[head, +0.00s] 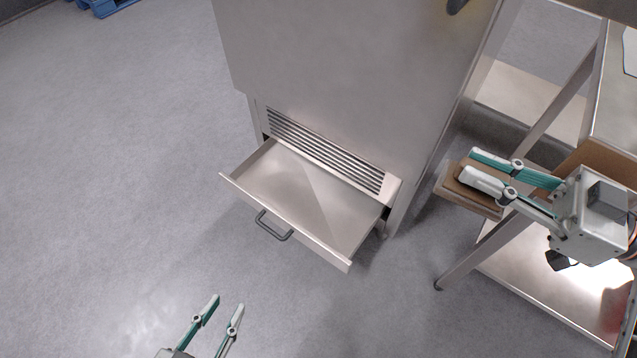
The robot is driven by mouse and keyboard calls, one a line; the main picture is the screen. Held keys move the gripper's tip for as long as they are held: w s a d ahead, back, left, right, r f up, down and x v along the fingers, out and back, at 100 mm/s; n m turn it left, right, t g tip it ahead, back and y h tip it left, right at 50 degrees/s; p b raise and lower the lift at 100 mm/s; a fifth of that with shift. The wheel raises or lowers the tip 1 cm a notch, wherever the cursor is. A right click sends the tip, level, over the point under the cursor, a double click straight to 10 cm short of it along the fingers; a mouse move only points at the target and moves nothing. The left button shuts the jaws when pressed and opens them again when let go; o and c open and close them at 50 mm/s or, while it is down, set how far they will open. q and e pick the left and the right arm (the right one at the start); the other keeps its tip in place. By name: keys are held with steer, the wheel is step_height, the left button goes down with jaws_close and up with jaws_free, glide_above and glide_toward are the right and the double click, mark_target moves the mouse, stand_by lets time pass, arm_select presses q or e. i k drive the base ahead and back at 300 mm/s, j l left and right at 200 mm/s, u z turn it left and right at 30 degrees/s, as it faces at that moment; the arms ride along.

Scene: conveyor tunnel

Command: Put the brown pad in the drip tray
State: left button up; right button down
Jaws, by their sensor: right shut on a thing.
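The drip tray (290,192) is a pulled-out, empty metal drawer with a dark handle, low on the front of a steel cabinet. The brown pad (472,202) is at the right, to the right of the tray and apart from it. My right gripper (468,167) is shut on the pad, and its fingers cover part of it. My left gripper (228,303) is at the bottom of the view, in front of the tray. Its fingers are apart, with nothing between them.
The steel cabinet (345,75) rises behind the tray, with a slotted grille (325,150) above the opening. A metal trolley (520,275) with shelves and slanted legs stands at the right, near my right arm. The grey floor at the left is clear; a blue pallet (105,8) lies far back.

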mark_target(297, 206)
steer(key=i+j, duration=0.15)
steer(key=j, duration=0.2)
steer(key=i+j+u, duration=0.15)
steer(key=j, duration=0.2)
steer(key=i+j, duration=0.15)
steer(key=j, duration=0.2)
steer(key=i+j+u, duration=0.15)
steer(key=j, duration=0.2)
